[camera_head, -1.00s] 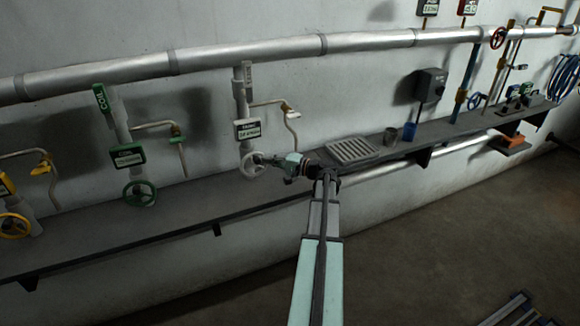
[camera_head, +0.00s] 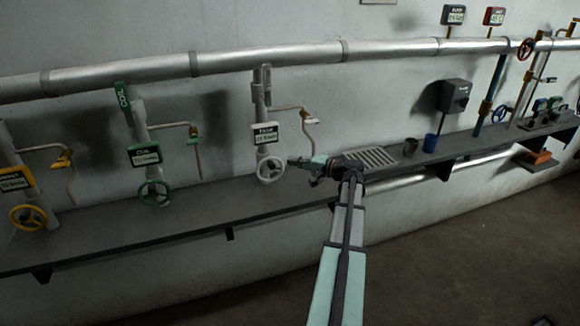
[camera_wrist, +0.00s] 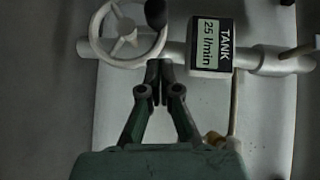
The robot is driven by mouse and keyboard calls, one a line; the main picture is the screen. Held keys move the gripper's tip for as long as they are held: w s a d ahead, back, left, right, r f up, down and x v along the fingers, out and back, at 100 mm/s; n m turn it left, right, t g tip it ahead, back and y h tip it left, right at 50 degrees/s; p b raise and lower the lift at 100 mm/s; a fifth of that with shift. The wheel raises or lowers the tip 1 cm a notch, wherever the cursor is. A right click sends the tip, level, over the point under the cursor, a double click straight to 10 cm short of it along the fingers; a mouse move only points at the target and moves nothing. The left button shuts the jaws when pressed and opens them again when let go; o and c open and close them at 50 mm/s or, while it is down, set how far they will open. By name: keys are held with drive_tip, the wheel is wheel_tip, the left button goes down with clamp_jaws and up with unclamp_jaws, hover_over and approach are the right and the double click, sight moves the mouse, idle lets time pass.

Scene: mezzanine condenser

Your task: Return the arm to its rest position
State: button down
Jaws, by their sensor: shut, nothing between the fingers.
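My arm reaches up from the bottom of the head view to the long grey shelf. My gripper (camera_head: 292,162) points left, just right of the white handwheel (camera_head: 269,169) in the picture. In the wrist view my gripper (camera_wrist: 160,70) has its two fingertips together with nothing between them. The white handwheel (camera_wrist: 127,35) with its dark knob lies beyond the fingertips, up and left. A gap shows between gripper and wheel in the head view; the exact distance is unclear.
The shelf (camera_head: 120,220) runs along the wall under a silver pipe (camera_head: 270,55). A green handwheel (camera_head: 155,194) and a yellow one (camera_head: 28,218) stand left. Open floor (camera_head: 450,250) lies lower right.

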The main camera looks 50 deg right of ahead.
drive_tip(key=f+b+v, duration=0.1)
drive_tip(key=b+v, duration=0.1)
drive_tip(key=v, duration=0.8)
wheel_tip(320, 180, down, 8)
drive_tip(key=s+a+m+g+h, duration=0.1)
drive_tip(key=a+g+h, duration=0.1)
drive_tip(key=g, duration=0.1)
drive_tip(key=a+f+n+g+y, duration=0.3)
drive_tip(key=a+f+g, duration=0.7)
drive_tip(key=a+f, duration=1.8)
drive_tip(key=s+a+f+n+g+h, duration=0.2)
drive_tip(key=s+a+f+n+g, duration=0.3)
drive_tip(key=s+a+f, duration=0.55)
drive_tip(key=s+a+f+n+g+h, duration=0.2)
drive_tip(key=s+a+n, duration=0.1)
drive_tip(key=s+a, duration=0.4)
drive_tip(key=s+a+f+n+g+h, duration=0.1)
drive_tip(key=s+a+f+n+g, duration=0.2)
drive_tip(key=s+a, duration=0.5)
drive_tip(key=a, duration=0.2)
drive_tip(key=shift+a+f+n+h, duration=0.25)
drive_tip(key=shift+a+n+h, duration=0.05)
drive_tip(key=shift+n+h, duration=0.1)
drive_tip(key=shift+w, duration=0.1)
